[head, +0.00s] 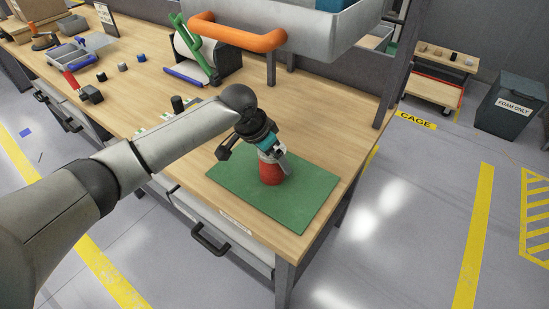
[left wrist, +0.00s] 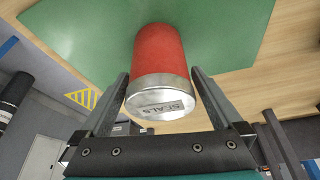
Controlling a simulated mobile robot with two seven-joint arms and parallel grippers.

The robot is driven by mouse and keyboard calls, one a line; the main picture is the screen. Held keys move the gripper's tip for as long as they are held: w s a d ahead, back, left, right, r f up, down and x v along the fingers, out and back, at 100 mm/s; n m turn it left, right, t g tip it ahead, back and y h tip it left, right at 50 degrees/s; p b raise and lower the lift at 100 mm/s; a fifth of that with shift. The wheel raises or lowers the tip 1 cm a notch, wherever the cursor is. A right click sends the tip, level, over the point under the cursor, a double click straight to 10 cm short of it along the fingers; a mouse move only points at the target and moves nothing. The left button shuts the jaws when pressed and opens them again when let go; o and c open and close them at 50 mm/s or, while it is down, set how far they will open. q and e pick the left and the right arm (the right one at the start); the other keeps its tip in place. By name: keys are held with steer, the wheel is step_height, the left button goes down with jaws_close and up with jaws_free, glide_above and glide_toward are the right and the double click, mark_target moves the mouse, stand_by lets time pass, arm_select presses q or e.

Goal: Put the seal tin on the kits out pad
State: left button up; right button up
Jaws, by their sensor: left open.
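The seal tin (head: 270,174) is a red cylinder with a silver lid. It appears to stand upright on the green pad (head: 318,196) at the bench's near right corner. The left wrist view shows the tin (left wrist: 160,52) with its lid, marked SEALS, towards me and its far end against the green pad (left wrist: 90,35). My left gripper (head: 274,156) is over the tin from above. In the left wrist view its open fingers (left wrist: 160,78) lie on either side of the tin, with small gaps visible. My right gripper is not in view.
An orange tube handle (head: 238,36) and a grey bin (head: 320,35) overhang the back of the bench. A green-handled device (head: 200,50) and several small dark parts lie further left. The bench edge (head: 300,248) is close to the pad's front.

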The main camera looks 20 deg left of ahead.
arm_select(q)
steer(key=p+v, duration=0.2)
steer(key=v, duration=0.8)
steer(key=shift+s+r, duration=0.2)
steer(key=shift+r, duration=0.1)
